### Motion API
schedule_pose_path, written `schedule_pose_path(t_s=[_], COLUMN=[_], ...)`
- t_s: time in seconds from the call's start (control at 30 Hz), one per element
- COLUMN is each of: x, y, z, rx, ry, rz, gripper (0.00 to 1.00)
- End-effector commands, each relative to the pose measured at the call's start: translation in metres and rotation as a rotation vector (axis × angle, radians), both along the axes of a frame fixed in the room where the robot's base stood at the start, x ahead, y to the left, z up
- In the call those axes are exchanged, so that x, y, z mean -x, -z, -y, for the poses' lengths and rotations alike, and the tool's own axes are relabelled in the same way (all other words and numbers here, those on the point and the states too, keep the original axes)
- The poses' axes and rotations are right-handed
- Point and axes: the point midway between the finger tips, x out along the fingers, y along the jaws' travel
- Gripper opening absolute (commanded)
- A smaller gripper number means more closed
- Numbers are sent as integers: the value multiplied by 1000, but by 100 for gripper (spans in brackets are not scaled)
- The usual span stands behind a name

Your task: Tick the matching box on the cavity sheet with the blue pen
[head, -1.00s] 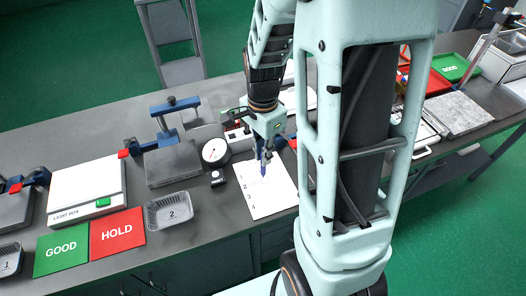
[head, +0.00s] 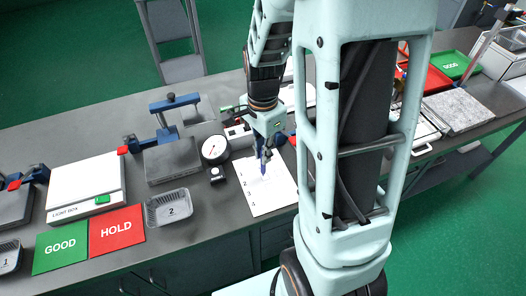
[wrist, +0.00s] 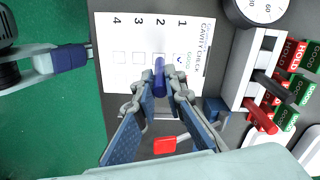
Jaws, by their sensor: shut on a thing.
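The white cavity sheet (head: 268,202) lies flat on the bench. The wrist view shows its printed face (wrist: 125,77), with numbers 1 to 4 and a box by each. A small blue tick-like mark (wrist: 179,59) shows by number 1. My gripper (wrist: 160,92) is shut on the blue pen (wrist: 160,78) and holds it over the sheet, its tip end near the box by number 2. I cannot tell whether the tip touches the paper. In the head view my gripper (head: 262,156) and the pen (head: 263,168) are above the sheet's upper half.
A foil tray marked 2 (head: 150,216) stands left of the sheet, beside the red HOLD mat (head: 117,232) and green GOOD mat (head: 60,247). A dial gauge (head: 214,149) stands close behind the sheet's left edge. Several GOOD and HOLD stamps or blocks (wrist: 290,83) are at the right.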

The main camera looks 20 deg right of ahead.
Motion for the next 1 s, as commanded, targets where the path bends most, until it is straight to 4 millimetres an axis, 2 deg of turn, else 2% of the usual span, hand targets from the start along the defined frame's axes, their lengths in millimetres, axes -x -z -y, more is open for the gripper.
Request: schedule_pose_path(t_s=[1.0], x=[0], y=[6], z=[0], rx=[0], ry=[0], rz=[0], gripper=[0])
